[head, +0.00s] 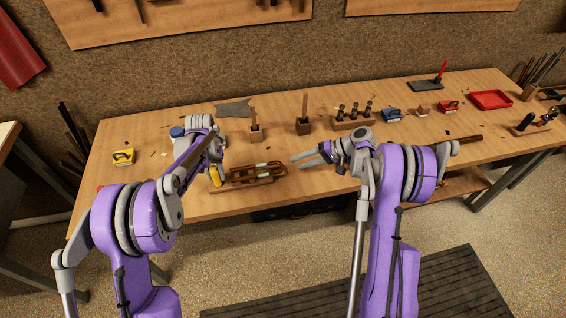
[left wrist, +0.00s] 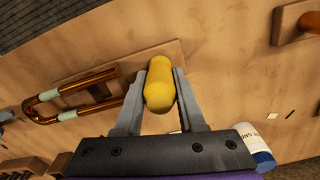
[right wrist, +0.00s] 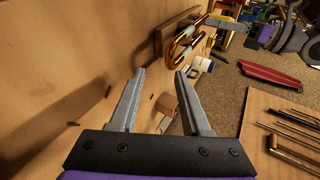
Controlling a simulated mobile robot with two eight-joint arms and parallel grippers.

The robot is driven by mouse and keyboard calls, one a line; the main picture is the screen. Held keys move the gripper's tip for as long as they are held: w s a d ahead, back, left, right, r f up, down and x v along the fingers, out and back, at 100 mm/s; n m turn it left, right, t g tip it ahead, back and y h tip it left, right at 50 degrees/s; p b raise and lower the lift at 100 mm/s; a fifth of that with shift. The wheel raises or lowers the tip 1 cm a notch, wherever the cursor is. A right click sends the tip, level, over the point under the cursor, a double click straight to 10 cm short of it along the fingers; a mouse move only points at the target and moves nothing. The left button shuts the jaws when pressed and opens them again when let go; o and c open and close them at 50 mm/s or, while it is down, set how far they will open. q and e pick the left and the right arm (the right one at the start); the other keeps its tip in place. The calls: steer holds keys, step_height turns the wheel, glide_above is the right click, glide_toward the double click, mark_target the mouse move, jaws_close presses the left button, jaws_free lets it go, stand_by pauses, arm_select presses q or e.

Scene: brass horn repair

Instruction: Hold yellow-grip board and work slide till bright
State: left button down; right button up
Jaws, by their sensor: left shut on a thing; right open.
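The yellow grip (left wrist: 160,85) is held between the fingers of my left gripper (left wrist: 155,88). It sits at the end of a wooden board (left wrist: 108,78) on the bench, and it also shows in the head view (head: 215,176). The slide (left wrist: 75,95), a U-shaped brass tube with pale sections, lies on the board. It shows in the head view (head: 262,178) and in the right wrist view (right wrist: 186,45). My right gripper (right wrist: 160,72) is open and empty, to the right of the slide in the head view, apart from it.
A bench (head: 170,145) carries tools along its back. Two wooden blocks with upright posts (head: 304,125) stand behind the slide. A tool rack (head: 353,122), a blue-handled item (head: 393,115) and a red tray (head: 491,99) lie right. A white-and-blue can (left wrist: 256,146) stands near my left gripper.

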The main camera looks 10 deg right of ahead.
mark_target(282, 166)
steer(key=w+a+r+n+g+h, duration=0.1)
steer(key=a+r+n+g+h, duration=0.25)
steer(key=r+h, duration=0.7)
steer(key=shift+m+y, duration=0.45)
steer(key=shift+y, duration=0.2)
steer(key=a+f, duration=0.1)
steer(key=f, duration=0.2)
steer(key=a+f, duration=0.1)
steer(key=f, duration=0.3)
steer(key=a+f, duration=0.1)
steer(key=f, duration=0.2)
steer(key=shift+w+f, duration=0.1)
steer(key=shift+f, duration=0.15)
jaws_close()
